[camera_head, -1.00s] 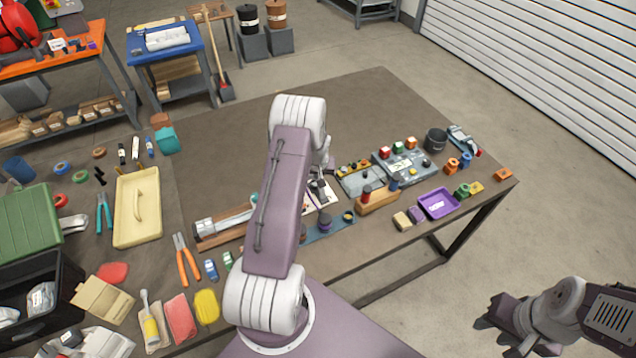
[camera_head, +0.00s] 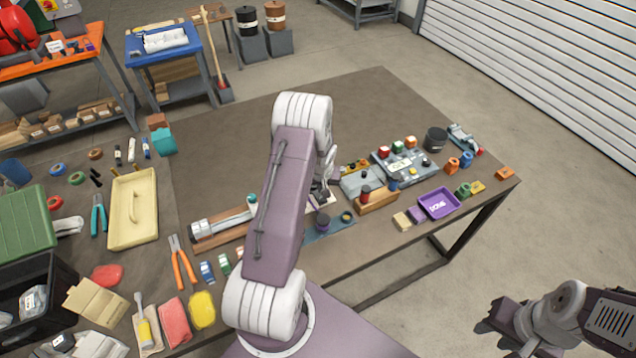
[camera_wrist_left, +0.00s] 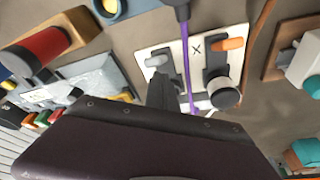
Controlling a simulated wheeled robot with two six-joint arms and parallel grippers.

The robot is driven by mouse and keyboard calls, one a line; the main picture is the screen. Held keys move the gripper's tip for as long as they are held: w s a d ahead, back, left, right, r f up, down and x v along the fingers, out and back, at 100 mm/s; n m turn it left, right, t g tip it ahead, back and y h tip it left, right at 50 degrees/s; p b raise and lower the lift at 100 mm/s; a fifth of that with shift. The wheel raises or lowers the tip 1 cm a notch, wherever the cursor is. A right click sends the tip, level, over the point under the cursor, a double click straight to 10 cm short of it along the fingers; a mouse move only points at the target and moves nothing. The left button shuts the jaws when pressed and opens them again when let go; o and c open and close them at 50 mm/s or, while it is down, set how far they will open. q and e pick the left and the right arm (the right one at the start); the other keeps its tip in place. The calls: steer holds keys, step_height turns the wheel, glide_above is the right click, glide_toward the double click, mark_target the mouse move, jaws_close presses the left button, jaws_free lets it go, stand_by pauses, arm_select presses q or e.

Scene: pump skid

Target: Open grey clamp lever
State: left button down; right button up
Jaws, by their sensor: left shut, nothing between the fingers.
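The grey clamp lever (camera_wrist_left: 157,62) sits on the left part of a white panel (camera_wrist_left: 196,24) in the left wrist view. An orange lever (camera_wrist_left: 229,44) sits on the right part, with an X mark between them. My left gripper (camera_wrist_left: 165,92) is shut and empty, its dark fingertips just below the grey lever in that view; I cannot tell whether they touch it. In the head view my left arm hides most of the panel (camera_head: 324,202), with the left gripper (camera_head: 320,191) over it. My right gripper (camera_head: 488,324) is at the lower right, away from the table.
A wooden block with a red-topped peg (camera_head: 376,201) and a grey box (camera_head: 403,165) with buttons stand to the right. A purple tray (camera_head: 438,204) lies near the table edge. The table's far middle is clear.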

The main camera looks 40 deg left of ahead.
step_height(320, 180, up, 5)
steer(key=p, duration=0.4)
steer(key=shift+r+p, duration=0.15)
steer(key=shift+p, duration=0.25)
